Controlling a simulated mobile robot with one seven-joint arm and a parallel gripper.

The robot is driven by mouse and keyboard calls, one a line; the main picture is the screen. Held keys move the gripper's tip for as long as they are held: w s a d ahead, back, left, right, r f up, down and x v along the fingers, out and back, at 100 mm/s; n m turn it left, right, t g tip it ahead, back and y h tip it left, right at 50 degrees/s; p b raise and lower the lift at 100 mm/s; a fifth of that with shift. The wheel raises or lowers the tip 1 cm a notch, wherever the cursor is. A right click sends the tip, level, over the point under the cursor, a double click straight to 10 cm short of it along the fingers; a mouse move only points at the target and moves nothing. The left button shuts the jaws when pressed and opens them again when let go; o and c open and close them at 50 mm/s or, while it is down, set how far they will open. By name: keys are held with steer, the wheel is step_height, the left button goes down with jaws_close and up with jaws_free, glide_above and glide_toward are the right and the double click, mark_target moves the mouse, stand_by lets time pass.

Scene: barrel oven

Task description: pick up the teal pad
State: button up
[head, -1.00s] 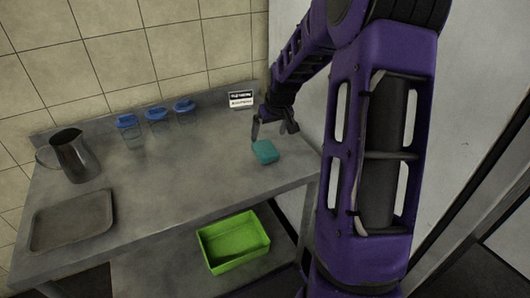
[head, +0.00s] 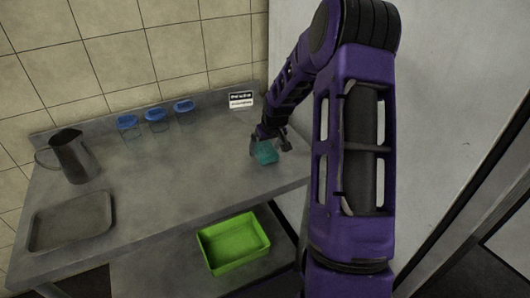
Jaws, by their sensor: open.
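The teal pad (head: 265,153) lies on the metal table, toward its right end. My gripper (head: 270,149) is low over the pad, pointing down, with its fingers open. One finger shows at the pad's left side and the other at its upper right. The pad's upper edge is partly hidden by my gripper. I cannot tell whether the fingers touch the pad.
On the metal table (head: 185,175) stand a metal pitcher (head: 73,157), a shallow tray (head: 72,222), and three blue-lidded clear containers (head: 155,116). A small sign (head: 241,100) is at the back. A green bin (head: 233,243) sits below. The table's middle is clear.

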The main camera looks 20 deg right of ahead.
steer(key=shift+f, duration=0.25)
stand_by(0.3)
steer(key=c, duration=1.1)
